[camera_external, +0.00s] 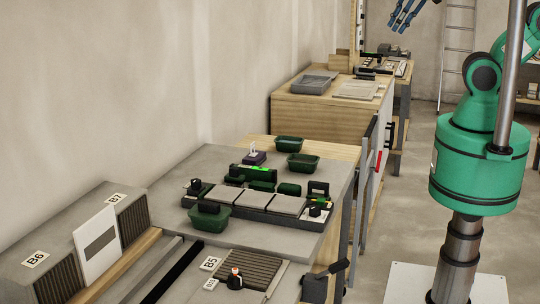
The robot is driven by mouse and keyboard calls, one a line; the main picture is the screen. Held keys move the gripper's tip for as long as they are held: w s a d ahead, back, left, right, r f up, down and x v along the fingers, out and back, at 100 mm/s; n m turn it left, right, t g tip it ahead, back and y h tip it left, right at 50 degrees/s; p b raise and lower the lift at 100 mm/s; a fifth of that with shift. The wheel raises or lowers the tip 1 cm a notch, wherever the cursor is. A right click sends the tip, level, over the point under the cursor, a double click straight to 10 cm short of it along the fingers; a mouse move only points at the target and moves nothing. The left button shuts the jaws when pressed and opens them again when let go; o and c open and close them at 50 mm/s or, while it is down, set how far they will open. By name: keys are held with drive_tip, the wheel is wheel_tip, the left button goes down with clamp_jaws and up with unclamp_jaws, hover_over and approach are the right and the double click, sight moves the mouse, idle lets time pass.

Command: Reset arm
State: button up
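My arm (480,155), teal with dark joints, stands on a grey column at the right side of the view. Its upper links run out of the frame at the top right. My gripper (404,16) shows at the top edge as blue fingers hanging in the air, apart from the tables. It is cut off by the frame and small, so I cannot tell whether it is open or shut. I see nothing clearly held in it.
Labelled ribbed blocks (50,264) stand at the left. A wooden bench (300,108) and a ladder (456,55) are behind. The floor between is clear.

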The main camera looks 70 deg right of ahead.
wheel_tip(320, 180, down, 9)
drive_tip(key=b, duration=0.7)
drive_tip(key=shift+r, duration=0.2)
idle(0.7)
